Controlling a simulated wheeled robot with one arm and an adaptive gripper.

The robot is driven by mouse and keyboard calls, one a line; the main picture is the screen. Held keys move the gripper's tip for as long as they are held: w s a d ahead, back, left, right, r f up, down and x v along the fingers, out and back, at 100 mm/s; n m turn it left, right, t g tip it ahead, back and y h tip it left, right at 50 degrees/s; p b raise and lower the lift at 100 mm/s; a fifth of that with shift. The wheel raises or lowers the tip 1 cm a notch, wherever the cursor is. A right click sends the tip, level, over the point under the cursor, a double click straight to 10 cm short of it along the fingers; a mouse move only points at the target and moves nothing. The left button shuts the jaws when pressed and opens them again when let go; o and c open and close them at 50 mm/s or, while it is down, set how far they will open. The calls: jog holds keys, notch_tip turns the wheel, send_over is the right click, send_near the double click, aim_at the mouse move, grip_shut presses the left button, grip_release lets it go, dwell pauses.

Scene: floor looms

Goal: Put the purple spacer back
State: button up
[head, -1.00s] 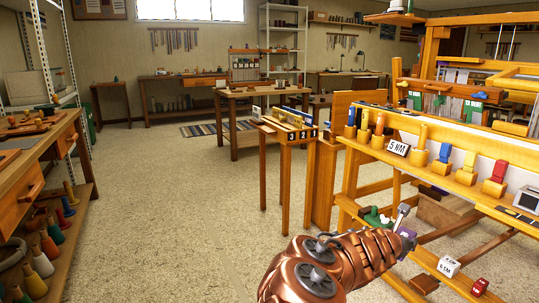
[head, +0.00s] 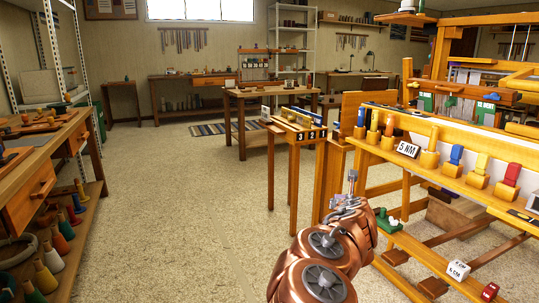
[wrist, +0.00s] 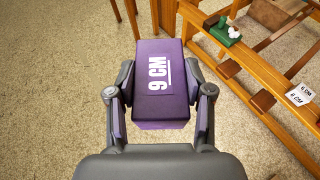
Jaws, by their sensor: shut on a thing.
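The purple spacer (wrist: 165,108), a block marked "9 CM" in white, sits between the fingers of my gripper (wrist: 163,92) in the wrist view. The gripper is shut on its two sides and holds it above the speckled floor. In the head view my gripper (head: 349,190) is left of the loom's lower rail, with the spacer not clearly visible. A white spacer (head: 457,270) marked "6 CM" and a red spacer (head: 490,291) rest on the lower rail (head: 420,272) at the right.
A small numbered stand (head: 296,128) is left of the loom. Open floor (head: 190,220) lies left.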

jog(key=shift+w+a+r+n+y, duration=0.25)
jog(key=shift+w+a+n+y, duration=0.15)
jog(key=shift+a, duration=0.3)
jog(key=shift+w+a+r+n+y, duration=0.2)
jog(key=shift+w+a+y, duration=0.15)
jog(key=shift+w+a, duration=0.3)
jog(key=shift+w+a+r+n+y, duration=0.25)
jog(key=shift+w+a+n+y, duration=0.1)
jog(key=shift+a, duration=0.4)
jog(key=shift+d+f, duration=0.1)
jog(key=shift+f, duration=0.05)
